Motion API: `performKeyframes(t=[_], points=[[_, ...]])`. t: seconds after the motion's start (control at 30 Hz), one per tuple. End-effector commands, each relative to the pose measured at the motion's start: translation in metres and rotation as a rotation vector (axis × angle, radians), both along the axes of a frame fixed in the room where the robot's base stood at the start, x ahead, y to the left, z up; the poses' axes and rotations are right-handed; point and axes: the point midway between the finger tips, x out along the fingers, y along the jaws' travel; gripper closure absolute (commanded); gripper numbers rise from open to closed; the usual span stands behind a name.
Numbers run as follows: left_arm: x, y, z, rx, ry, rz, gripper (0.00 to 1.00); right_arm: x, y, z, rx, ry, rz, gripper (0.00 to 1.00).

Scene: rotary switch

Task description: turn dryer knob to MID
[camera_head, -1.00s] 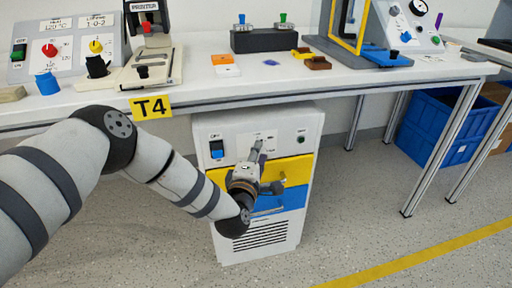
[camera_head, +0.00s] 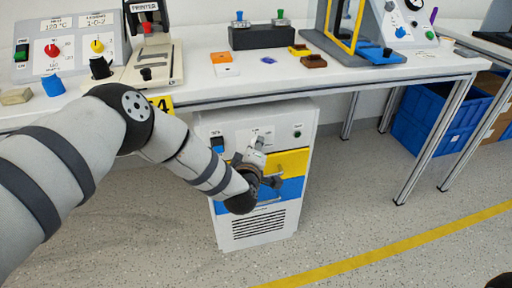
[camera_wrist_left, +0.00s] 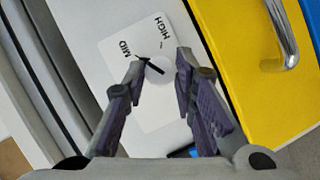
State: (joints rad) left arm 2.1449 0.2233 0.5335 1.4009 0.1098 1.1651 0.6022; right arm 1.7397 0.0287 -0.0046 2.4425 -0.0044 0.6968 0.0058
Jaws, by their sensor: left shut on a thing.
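The dryer is a white cabinet (camera_head: 228,130) under the table, with a yellow drawer (camera_head: 290,160) and a blue band. Its knob (camera_wrist_left: 155,68) shows in the left wrist view as a pale disc with a black pointer bar, on a white label plate (camera_wrist_left: 155,110) reading MID and HIGH. The bar is slanted, with its upper-left end towards MID. My left gripper (camera_wrist_left: 162,66) is shut on the knob, one finger on each side. In the head view the left gripper (camera_head: 260,143) is at the dryer's upper panel, and the knob is mostly hidden.
The table edge (camera_head: 370,82) runs just above the dryer. A metal drawer handle (camera_wrist_left: 283,35) sticks out beside the gripper. A blue switch (camera_head: 217,144) is left on the panel.

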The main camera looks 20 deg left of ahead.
Motion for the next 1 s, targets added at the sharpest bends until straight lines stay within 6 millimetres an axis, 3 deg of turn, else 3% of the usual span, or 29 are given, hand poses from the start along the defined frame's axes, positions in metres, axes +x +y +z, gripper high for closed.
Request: performKeyframes(t=[0.27, 0.3, 0.4, 0.77, 1.0], points=[[0.000, 0.000, 0.000, 0.000, 0.001, 0.001, 1.00, 0.000, 0.000, 0.000, 0.000, 0.000, 0.000, 0.60], [0.000, 0.000, 0.000, 0.000, 0.001, 0.001, 0.73, 0.000, 0.000, 0.000, 0.000, 0.000, 0.000, 0.60], [0.000, 0.000, 0.000, 0.000, 0.001, 0.001, 0.55, 0.000, 0.000, 0.000, 0.000, 0.000, 0.000, 0.60], [-0.008, -0.002, 0.001, 0.000, 0.001, -0.001, 0.55, 0.000, 0.000, 0.000, 0.000, 0.000, 0.000, 0.60], [-0.066, -0.013, 0.015, -0.001, 0.004, -0.002, 0.55, 0.000, 0.000, 0.000, 0.000, 0.000, 0.000, 0.60]])
